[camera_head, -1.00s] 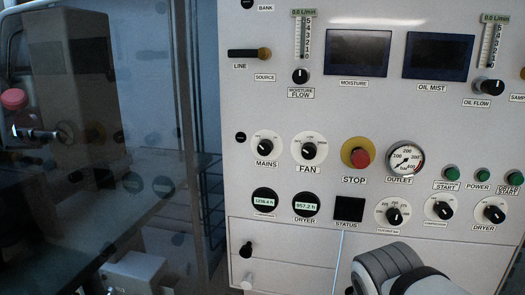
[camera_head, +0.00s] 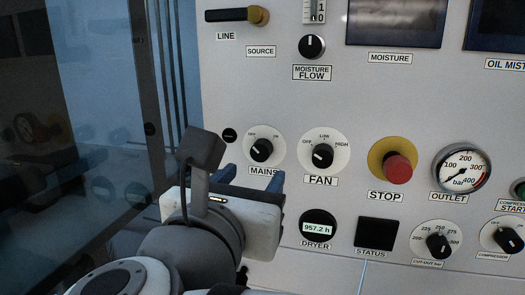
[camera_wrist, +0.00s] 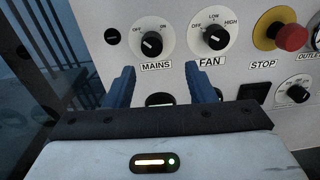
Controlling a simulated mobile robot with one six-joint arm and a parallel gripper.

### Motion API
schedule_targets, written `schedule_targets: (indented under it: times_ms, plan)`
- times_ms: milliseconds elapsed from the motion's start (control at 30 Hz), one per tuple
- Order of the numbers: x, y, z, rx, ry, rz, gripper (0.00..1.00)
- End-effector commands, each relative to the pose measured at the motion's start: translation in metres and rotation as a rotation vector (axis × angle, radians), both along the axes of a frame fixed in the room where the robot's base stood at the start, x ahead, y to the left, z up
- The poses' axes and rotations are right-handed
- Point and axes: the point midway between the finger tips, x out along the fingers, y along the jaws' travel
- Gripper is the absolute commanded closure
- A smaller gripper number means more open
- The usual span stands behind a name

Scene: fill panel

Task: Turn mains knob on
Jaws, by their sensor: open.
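The mains knob (camera_head: 261,150) is a black knob on a round white dial marked OFF and ON, above the MAINS label. It also shows in the wrist view (camera_wrist: 152,43), upper middle. Its pointer seems turned toward the OFF side, but the mark is small. My gripper (camera_head: 252,175) is open and empty, its two blue fingers below the knob in the picture. In the wrist view the fingers (camera_wrist: 160,72) stand apart, below the dial and on either side of the MAINS label. They do not appear to touch the knob. My wrist hides part of the panel below MAINS.
The fan knob (camera_head: 322,155) is just right of the mains dial. Farther right are the red stop button (camera_head: 397,168) on its yellow base and the outlet gauge (camera_head: 461,170). The moisture flow knob (camera_head: 312,46) is above. A dark glass pane (camera_head: 70,130) stands left.

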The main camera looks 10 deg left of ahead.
Motion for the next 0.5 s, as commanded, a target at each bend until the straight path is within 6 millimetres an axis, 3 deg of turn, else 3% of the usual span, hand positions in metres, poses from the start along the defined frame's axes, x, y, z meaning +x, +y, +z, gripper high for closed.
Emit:
schedule_targets:
  times_ms: [167,500]
  plan:
    - [-0.003,0.008,0.009,-0.033,-0.032,0.027,0.5]
    - [0.037,0.006,0.009,-0.032,-0.029,0.033,0.5]
